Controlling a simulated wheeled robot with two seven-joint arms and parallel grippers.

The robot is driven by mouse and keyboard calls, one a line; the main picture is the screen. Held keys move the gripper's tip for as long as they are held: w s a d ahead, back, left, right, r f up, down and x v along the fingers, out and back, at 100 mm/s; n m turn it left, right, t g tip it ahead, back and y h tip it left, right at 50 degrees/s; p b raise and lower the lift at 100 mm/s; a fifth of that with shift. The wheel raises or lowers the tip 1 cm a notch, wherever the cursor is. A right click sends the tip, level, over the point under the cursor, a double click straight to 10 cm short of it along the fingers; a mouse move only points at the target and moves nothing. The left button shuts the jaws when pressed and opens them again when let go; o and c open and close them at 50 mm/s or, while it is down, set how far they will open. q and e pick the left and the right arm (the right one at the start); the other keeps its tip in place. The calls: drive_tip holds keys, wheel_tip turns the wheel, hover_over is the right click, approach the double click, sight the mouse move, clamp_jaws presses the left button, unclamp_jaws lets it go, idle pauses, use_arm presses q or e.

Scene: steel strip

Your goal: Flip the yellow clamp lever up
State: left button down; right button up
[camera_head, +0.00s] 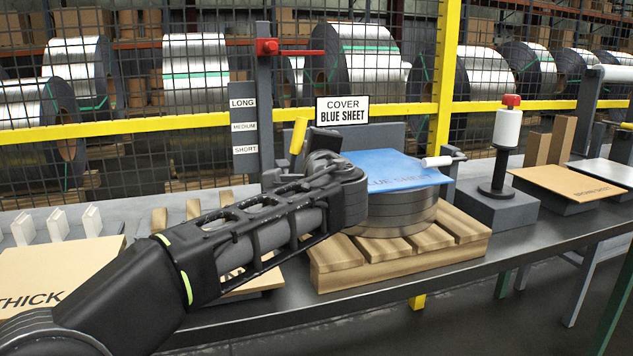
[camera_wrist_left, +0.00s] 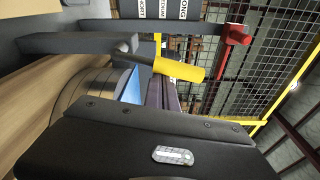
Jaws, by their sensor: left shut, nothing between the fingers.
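The yellow clamp lever (camera_head: 298,136) points upward with a slight tilt, left of the blue sheet. In the left wrist view the lever (camera_wrist_left: 180,69) sticks out from a dark clamp bar (camera_wrist_left: 80,43). The blue sheet (camera_head: 388,168) lies over the steel coil (camera_head: 395,215). My left gripper (camera_wrist_left: 163,93) is shut and empty, its fingers close to the lever; I cannot tell whether they touch it. In the head view my left wrist hides the fingertips and the clamp's base. My right gripper is not in view.
A wooden pallet (camera_head: 400,260) carries the coil. Behind stand a grey post with length labels (camera_head: 244,135), a red knob (camera_head: 267,47) and a "COVER BLUE SHEET" sign (camera_head: 342,110). A white cylinder on a stand (camera_head: 507,127) is to the right. A mesh fence closes the back.

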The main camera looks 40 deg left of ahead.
use_arm(q)
drive_tip(key=shift+s+a+r+n+b, duration=0.25)
drive_tip(key=shift+s+n+b, duration=0.1)
drive_tip(key=shift+n+b, duration=0.45)
drive_tip(key=shift+s+a+r+n+b, duration=0.1)
drive_tip(key=shift+s+a+n+b, duration=0.15)
drive_tip(key=shift+n+b, duration=0.55)
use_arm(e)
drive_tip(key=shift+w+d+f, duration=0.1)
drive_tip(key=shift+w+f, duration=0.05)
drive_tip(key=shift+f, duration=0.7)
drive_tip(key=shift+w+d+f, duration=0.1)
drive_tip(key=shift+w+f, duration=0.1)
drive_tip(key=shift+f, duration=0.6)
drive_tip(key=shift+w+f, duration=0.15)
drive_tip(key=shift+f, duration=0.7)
